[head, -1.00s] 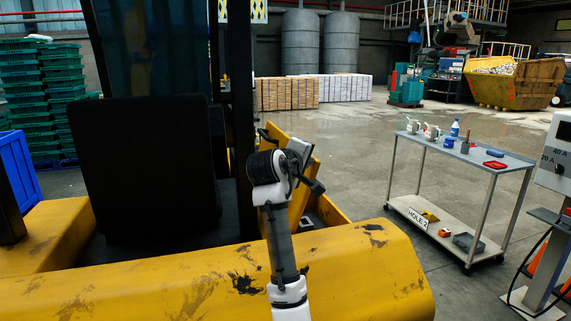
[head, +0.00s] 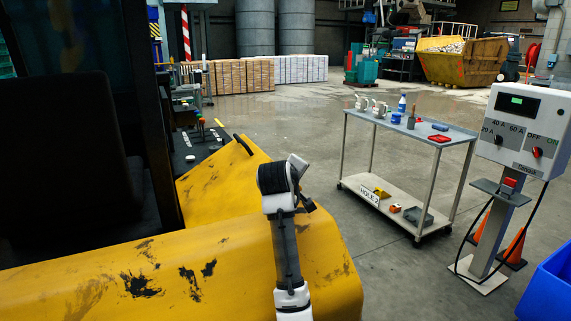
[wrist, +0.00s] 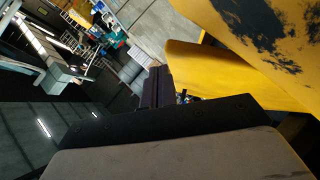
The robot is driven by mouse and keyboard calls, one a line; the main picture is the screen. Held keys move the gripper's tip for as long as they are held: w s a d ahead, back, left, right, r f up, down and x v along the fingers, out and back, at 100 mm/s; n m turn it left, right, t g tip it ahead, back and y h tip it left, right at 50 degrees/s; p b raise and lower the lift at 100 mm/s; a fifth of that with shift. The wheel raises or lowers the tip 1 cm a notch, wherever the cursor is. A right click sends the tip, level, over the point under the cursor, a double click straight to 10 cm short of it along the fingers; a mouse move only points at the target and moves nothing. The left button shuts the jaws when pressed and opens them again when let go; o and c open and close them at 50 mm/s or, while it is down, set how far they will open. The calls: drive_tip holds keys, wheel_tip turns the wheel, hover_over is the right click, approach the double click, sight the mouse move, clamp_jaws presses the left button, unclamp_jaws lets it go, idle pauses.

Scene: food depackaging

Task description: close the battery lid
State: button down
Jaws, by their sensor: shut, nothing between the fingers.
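The battery lid appears to be the scuffed yellow panel (head: 225,180) with a black handle at its top edge. In the head view it stands tilted up above the yellow truck body (head: 120,275), left of my wrist. My gripper (wrist: 158,85) is shut and empty, with yellow surfaces to its right in the wrist view. Which of these is the lid, and whether the gripper touches it, I cannot tell. In the head view my arm's wrist hides the fingers and the lid's right part.
A black seat (head: 65,170) is at the left. A grey trolley (head: 415,128) with cups and a bottle stands to the right. Beyond it are a charger post (head: 520,130) with a cable, orange cones (head: 514,247) and a blue bin (head: 552,285). Open floor lies between truck and trolley.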

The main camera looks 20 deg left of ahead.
drive_tip(key=shift+w+d+f+m+g+y+p, duration=0.1)
drive_tip(key=shift+w+d+f+m+g+y, duration=0.2)
drive_tip(key=shift+f, duration=0.45)
drive_tip(key=shift+w+d+f+m+g+y+p, duration=0.15)
drive_tip(key=shift+w+d+f+g, duration=0.2)
drive_tip(key=shift+f, duration=0.45)
drive_tip(key=shift+w+d+f+m+g+y+p, duration=0.15)
drive_tip(key=shift+w+f+m+g, duration=0.2)
drive_tip(key=shift+f, duration=0.4)
